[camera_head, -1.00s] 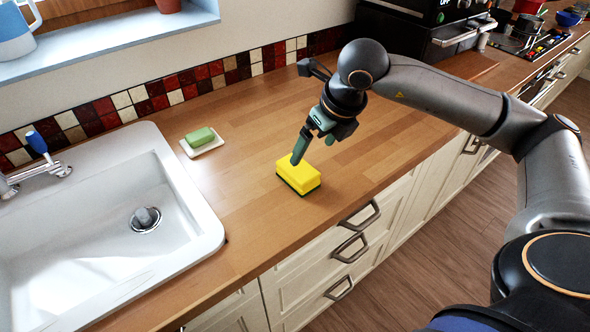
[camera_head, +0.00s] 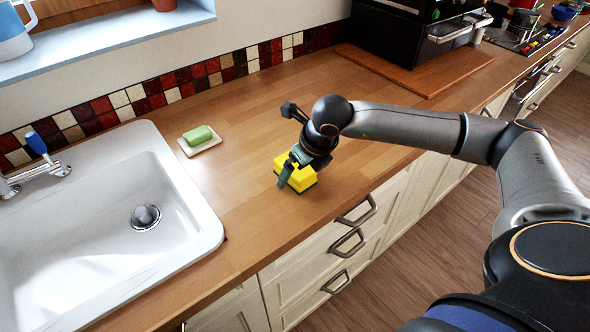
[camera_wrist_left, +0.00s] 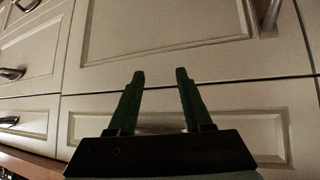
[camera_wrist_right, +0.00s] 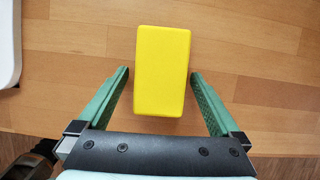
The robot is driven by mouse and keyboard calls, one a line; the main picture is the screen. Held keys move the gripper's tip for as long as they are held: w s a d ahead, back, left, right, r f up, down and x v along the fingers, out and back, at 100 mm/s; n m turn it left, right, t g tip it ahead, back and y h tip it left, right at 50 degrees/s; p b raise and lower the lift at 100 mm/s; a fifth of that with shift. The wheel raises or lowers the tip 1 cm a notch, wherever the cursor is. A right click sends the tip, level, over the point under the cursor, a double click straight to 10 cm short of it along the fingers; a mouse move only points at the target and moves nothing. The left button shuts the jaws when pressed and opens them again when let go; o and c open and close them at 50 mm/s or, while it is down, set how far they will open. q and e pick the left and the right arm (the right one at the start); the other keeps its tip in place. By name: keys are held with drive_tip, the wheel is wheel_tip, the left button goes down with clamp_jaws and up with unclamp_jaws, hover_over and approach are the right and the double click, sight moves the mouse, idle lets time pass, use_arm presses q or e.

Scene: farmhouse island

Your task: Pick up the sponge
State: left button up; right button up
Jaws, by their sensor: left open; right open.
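The yellow sponge (camera_head: 299,176) with a dark green underside lies on the wooden counter, to the right of the sink. In the right wrist view the sponge (camera_wrist_right: 162,72) shows its yellow top between the two green fingers. My right gripper (camera_head: 288,172) is over the sponge, partly hiding it in the head view. The right gripper (camera_wrist_right: 160,80) is open, with a gap between the sponge and each finger. My left gripper (camera_wrist_left: 159,76) is open and empty in front of the cream cabinet fronts. It does not show in the head view.
A white sink (camera_head: 196,196) is at left with a blue-handled tap (camera_head: 36,143). A green soap bar (camera_head: 198,135) lies on a white dish (camera_head: 212,146) behind the sponge. A wooden board (camera_head: 450,74) lies farther back. The counter (camera_head: 240,205) around the sponge is clear.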

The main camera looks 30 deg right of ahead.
drive_tip(key=c, duration=1.3)
drive_tip(key=shift+r, duration=0.15)
drive_tip(key=shift+c, duration=0.2)
drive_tip(key=shift+r, duration=0.25)
wheel_tip(320, 180, up, 2)
drive_tip(key=shift+r+b, duration=0.15)
drive_tip(key=shift+b, duration=0.45)
drive_tip(key=s+a+r+b, duration=0.1)
drive_tip(key=s+a+r, duration=0.3)
drive_tip(key=s+r, duration=0.6)
drive_tip(key=s, duration=0.3)
drive_tip(key=shift+s+b, duration=0.2)
drive_tip(key=shift+b, duration=0.15)
